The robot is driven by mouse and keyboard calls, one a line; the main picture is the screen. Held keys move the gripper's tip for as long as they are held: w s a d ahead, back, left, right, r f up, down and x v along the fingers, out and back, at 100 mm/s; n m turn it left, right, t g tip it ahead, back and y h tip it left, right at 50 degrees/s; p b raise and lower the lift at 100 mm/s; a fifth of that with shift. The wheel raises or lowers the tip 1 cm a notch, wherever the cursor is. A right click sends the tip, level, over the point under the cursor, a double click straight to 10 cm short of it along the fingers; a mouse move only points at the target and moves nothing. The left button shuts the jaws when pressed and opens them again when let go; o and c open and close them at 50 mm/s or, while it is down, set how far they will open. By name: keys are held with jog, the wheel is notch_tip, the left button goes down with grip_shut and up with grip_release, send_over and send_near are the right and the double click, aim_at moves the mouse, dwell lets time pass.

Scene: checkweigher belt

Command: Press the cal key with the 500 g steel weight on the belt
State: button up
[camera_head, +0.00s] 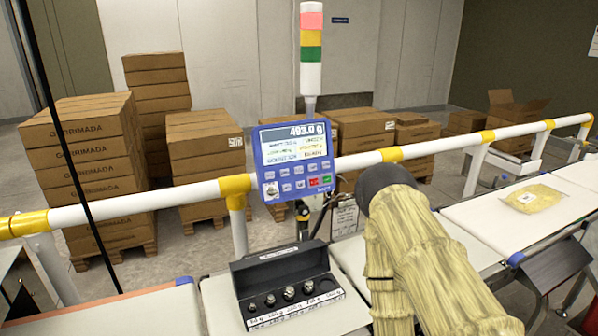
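The blue indicator panel (295,158) hangs at the rail with its display lit, seeming to read 493.0 g. Below the display are rows of small keys, including a red and a green one; their labels are too small to read, so I cannot tell which is cal. A black weight case (285,270) stands open in front, with several steel weights (289,292) in its slots and a label strip along the front. I see no 500 g weight on the visible belt (345,255); my sleeved arm covers part of it. My gripper is hidden beyond the arm's dark end.
A white rail with yellow joints (130,203) runs across behind the belts. A signal tower (311,50) rises above the panel. A yellow bag (535,198) lies on the right belt (480,222). Stacked cartons (90,145) stand on pallets behind. The left belt (130,315) is bare.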

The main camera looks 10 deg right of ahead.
grip_shut()
dwell(1.2)
